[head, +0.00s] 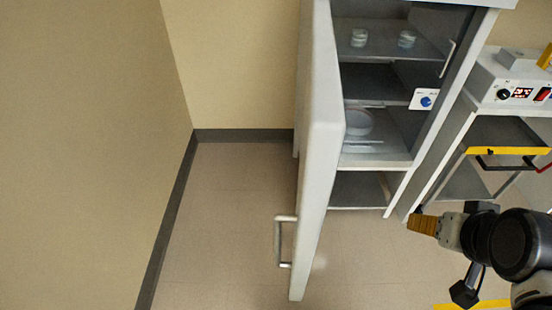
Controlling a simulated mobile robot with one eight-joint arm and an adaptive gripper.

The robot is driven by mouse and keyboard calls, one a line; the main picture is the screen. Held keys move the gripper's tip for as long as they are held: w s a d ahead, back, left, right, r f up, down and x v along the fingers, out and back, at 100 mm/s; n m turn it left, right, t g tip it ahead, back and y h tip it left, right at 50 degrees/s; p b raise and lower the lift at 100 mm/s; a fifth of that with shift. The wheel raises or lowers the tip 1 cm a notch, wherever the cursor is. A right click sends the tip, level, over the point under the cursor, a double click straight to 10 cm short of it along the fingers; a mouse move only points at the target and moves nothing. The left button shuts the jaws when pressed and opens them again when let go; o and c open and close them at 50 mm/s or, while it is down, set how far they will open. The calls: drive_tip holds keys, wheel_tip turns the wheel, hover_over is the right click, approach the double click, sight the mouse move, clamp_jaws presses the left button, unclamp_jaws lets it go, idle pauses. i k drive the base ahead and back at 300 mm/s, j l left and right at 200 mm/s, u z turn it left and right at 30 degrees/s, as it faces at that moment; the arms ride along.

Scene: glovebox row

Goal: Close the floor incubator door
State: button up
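The floor incubator (401,165) is a tall white cabinet in the middle right of the head view. Its white door (319,150) stands wide open on the left side, swung out toward me. A metal bar handle (279,242) sits on the door's left-facing side, near its lower end in the picture. Dark shelves inside hold small glass vessels (359,38) and a round dish (358,122). My arm is at the lower right, in front of the neighbouring cart and apart from the door.
A white cart (505,80) with an instrument on top and a yellow-edged shelf (505,151) stands right of the incubator. A beige wall (80,150) bounds the left. Bare floor (225,220) lies between wall and door.

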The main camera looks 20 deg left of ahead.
sight(324, 130)
drive_tip(key=k+j, duration=0.15)
drive_tip(key=j, duration=0.2)
drive_tip(key=k+j, duration=0.15)
drive_tip(key=j, duration=0.2)
drive_tip(key=k+j, duration=0.15)
drive_tip(key=j, duration=0.2)
drive_tip(key=k+j, duration=0.15)
drive_tip(key=j, duration=0.3)
